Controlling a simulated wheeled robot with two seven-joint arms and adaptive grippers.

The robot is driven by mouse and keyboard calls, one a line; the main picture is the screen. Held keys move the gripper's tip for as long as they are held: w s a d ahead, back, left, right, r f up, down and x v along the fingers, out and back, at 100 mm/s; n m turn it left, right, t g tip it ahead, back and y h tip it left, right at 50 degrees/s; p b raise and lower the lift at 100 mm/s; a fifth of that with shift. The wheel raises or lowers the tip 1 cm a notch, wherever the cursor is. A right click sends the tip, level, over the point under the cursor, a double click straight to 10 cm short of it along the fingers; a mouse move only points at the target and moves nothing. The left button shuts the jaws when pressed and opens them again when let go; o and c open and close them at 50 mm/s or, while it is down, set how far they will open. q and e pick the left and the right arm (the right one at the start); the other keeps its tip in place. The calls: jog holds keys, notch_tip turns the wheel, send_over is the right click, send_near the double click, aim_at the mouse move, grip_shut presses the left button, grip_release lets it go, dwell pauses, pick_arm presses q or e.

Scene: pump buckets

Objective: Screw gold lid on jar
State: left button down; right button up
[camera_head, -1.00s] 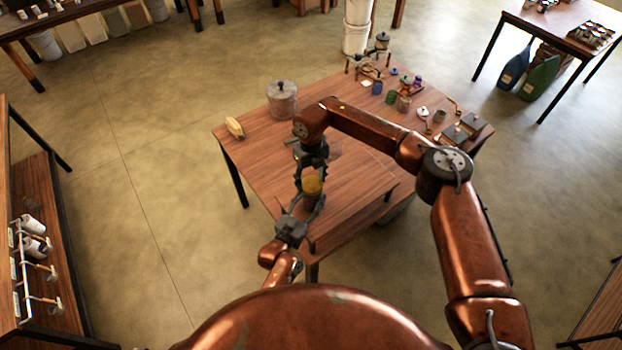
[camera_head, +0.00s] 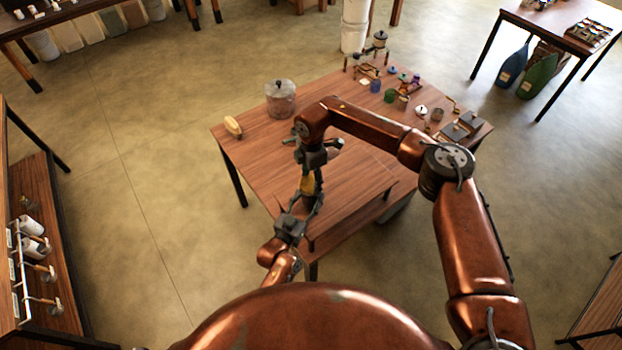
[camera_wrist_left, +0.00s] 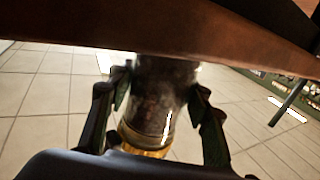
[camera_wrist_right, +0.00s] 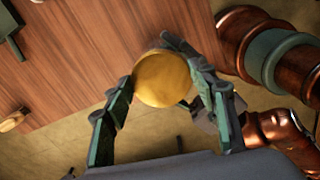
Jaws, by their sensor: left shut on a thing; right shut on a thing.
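The gold lid (camera_wrist_right: 163,79) is a round gold disc between the fingertips of my right gripper (camera_wrist_right: 160,76), which is shut on it. In the head view my left gripper (camera_head: 302,207) is just below the lid.
The wooden table (camera_head: 350,195) lies beneath my grippers. A lidded glass jar (camera_head: 280,98) and a yellowish brush-like object (camera_head: 233,127) stand at its left. Several small containers and dark boxes (camera_head: 455,131) crowd its far right. The table's front middle is clear.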

jog(key=m, duration=1)
jog(key=shift+s+m, duration=0.15)
jog(key=shift+m, duration=0.25)
jog(key=o, duration=0.8)
jog(key=shift+r, duration=2.25)
